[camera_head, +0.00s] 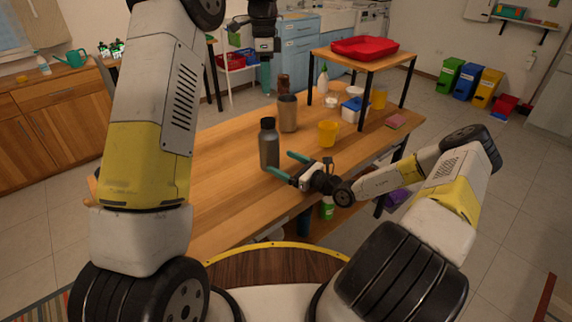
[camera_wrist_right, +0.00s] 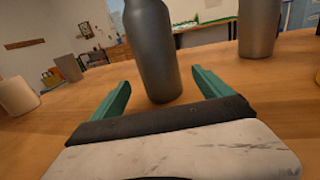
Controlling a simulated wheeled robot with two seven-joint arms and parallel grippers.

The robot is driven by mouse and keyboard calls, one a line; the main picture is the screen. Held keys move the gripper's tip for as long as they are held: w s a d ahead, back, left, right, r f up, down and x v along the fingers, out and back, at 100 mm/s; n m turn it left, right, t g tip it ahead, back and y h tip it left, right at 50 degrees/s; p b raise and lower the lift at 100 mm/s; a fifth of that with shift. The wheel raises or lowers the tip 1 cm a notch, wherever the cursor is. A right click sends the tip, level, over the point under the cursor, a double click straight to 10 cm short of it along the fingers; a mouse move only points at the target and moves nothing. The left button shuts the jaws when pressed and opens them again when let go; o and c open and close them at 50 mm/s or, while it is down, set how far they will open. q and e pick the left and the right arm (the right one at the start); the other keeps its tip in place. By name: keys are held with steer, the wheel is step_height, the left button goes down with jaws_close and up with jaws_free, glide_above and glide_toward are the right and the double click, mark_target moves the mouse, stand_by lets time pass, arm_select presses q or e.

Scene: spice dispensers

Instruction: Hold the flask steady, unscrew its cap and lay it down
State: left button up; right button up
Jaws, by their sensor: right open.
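The dark grey flask (camera_head: 269,148) with a black cap (camera_head: 268,123) stands upright near the table's front edge. My right gripper (camera_head: 279,161) is low over the table, its teal fingers open and pointing at the flask's lower body. In the right wrist view the flask (camera_wrist_right: 154,52) stands just beyond and between the open fingertips (camera_wrist_right: 158,80), with no clear contact; its cap is out of frame there. My left gripper (camera_head: 265,76) hangs high, pointing down, above and behind the flask. Its fingers show edge-on, so its opening is unclear.
A yellow cup (camera_head: 328,133) is to the right. A small raised shelf (camera_head: 377,69) bears a red tray (camera_head: 364,47). The table's left part (camera_head: 225,150) is clear.

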mark_target(269, 155)
steer(key=x, duration=0.7)
jaws_close()
stand_by(0.4)
stand_by(0.8)
